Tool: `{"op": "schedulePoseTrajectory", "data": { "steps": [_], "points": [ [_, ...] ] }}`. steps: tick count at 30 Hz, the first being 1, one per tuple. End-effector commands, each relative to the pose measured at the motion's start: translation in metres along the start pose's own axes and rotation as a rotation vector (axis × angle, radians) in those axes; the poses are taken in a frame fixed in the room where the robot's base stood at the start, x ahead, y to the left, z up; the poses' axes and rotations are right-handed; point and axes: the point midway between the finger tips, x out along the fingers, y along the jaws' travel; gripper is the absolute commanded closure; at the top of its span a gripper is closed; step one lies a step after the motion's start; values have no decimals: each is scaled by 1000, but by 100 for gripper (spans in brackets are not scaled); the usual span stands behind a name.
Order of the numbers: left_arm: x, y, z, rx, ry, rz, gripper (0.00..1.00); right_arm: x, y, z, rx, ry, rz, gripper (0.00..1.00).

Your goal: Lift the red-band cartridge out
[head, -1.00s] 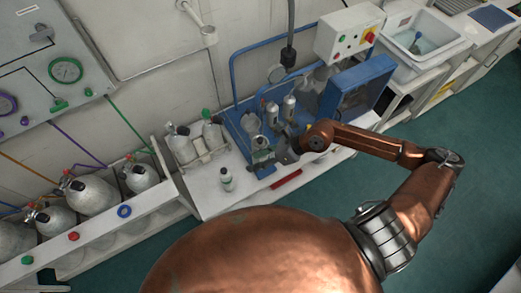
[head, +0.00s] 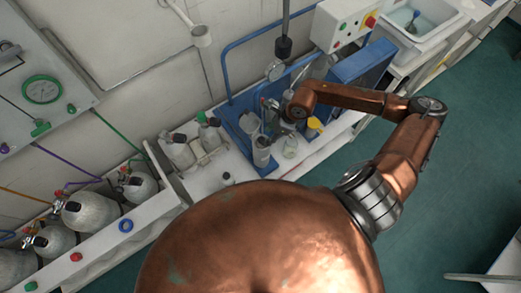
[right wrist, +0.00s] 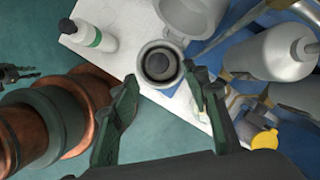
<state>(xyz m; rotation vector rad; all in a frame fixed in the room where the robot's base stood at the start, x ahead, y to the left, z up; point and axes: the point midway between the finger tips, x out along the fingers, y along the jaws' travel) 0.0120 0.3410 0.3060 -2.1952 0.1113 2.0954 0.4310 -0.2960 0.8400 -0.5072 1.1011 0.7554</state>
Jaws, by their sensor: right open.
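I cannot make out a red band on any cartridge. In the right wrist view a round, open-topped grey-white housing (right wrist: 160,62) with a dark round centre stands just beyond my fingertips. It probably shows in the head view as the pale cylinder (head: 262,150) at the front of the blue stand. My right gripper (right wrist: 160,75) is open and empty, its two dark green fingers spread towards the housing's near rim. In the head view my right gripper (head: 275,118) is over the blue stand, partly hidden by its own wrist.
A white bottle with a green band (right wrist: 88,35) stands near the bench edge. A yellow-topped item (right wrist: 264,139) and a larger white bottle (right wrist: 270,52) are to the right. Gas cylinders (head: 90,210) line the left. A blue panel (head: 358,72) rises behind my right arm.

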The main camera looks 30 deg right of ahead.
Motion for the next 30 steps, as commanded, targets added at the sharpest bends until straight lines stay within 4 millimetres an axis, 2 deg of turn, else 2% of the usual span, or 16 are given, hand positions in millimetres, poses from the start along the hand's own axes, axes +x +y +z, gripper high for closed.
{"op": "schedulePoseTrajectory", "data": {
  "steps": [4, 9, 13, 17, 30],
  "points": [
    [-1, 0, 5, -1, -6, 0, 74, 22, 2, 7, 2, -4, 3, 57],
    [0, -1, -8, 2, 10, -1, 74, 41, 1, 6, 1, -2, 1, 57],
    [0, -2, -23, 5, 29, -2, 74, 45, 1, 7, -1, -2, 1, 57],
    [0, -2, -28, 6, 35, -2, 74, 45, 1, 7, -2, -1, 1, 57],
    [0, -1, -10, 2, 12, -1, 74, 45, 1, 8, -2, -2, 2, 86]
  ]
}}
